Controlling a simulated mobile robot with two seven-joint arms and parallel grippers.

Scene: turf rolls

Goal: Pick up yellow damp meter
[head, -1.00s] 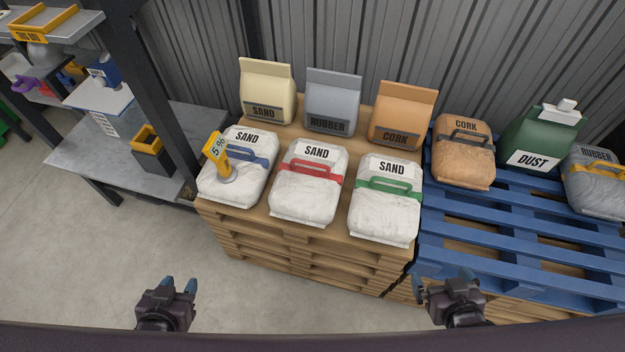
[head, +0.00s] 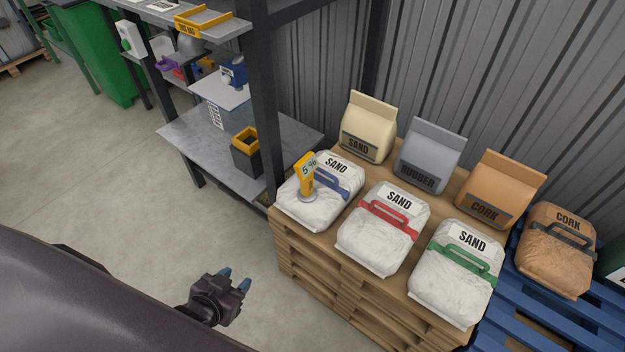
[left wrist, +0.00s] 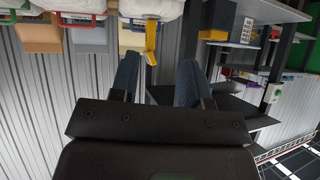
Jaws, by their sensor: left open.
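The yellow damp meter (head: 306,173) stands on the white sand bag with the blue handle (head: 320,191). Its display reads 5 % and its round foot rests on the bag. My left gripper (head: 234,281) is open and empty over the floor, in front of the pallet stack and below the meter in the head view. In the left wrist view the meter (left wrist: 151,42) shows upside down, beyond the tips of my left fingers (left wrist: 158,78) and apart from them. My right gripper is not in view.
Sand bags with red (head: 384,228) and green (head: 456,272) handles stand beside it on the wooden pallet stack (head: 325,283). Paper sacks stand behind. A metal shelf (head: 205,155) with a dark post is at the left. The floor in front is clear.

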